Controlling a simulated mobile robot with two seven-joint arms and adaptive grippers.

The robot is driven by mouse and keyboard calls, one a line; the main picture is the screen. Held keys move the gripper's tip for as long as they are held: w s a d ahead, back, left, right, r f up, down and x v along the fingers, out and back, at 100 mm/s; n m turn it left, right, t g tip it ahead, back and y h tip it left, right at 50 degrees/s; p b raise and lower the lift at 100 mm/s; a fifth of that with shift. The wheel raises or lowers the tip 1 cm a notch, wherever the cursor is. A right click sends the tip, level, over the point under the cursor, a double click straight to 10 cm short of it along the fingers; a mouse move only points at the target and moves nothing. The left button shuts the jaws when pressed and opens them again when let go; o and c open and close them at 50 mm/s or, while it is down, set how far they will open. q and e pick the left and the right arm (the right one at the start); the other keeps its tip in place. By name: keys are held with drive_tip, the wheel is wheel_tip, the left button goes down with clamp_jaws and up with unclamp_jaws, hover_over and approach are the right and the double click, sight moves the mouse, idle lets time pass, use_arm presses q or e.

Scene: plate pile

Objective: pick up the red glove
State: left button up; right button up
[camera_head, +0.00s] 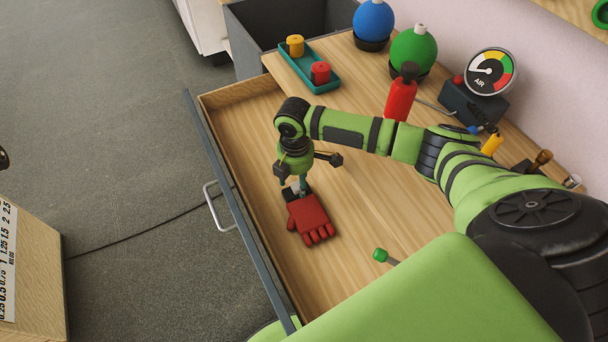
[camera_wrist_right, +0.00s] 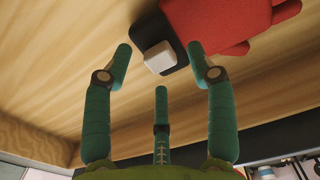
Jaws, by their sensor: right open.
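The red glove (camera_head: 310,218) lies on the floor of an open wooden drawer (camera_head: 240,122), its fingers pointing toward the lower right. It has a black cuff with a small white block on it. My right gripper (camera_head: 301,187) is over the cuff end. In the right wrist view the glove (camera_wrist_right: 222,22) is at the top, with the white block (camera_wrist_right: 159,57) on its cuff. The three teal fingers of my right gripper (camera_wrist_right: 160,70) are spread, with the block near and between their tips. I cannot tell whether they touch it. My left gripper is not in view.
A worktop beyond the drawer holds a teal tray (camera_head: 325,85) with two spools, a red bottle (camera_head: 401,95), a green ball (camera_head: 413,52), a blue ball (camera_head: 373,20) and an air gauge (camera_head: 491,72). A green-ended tool (camera_head: 380,255) lies right of the glove. The drawer floor around the glove is clear.

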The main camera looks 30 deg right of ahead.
drive_tip(key=shift+f, duration=0.85)
clamp_jaws()
drive_tip(key=shift+r, duration=0.1)
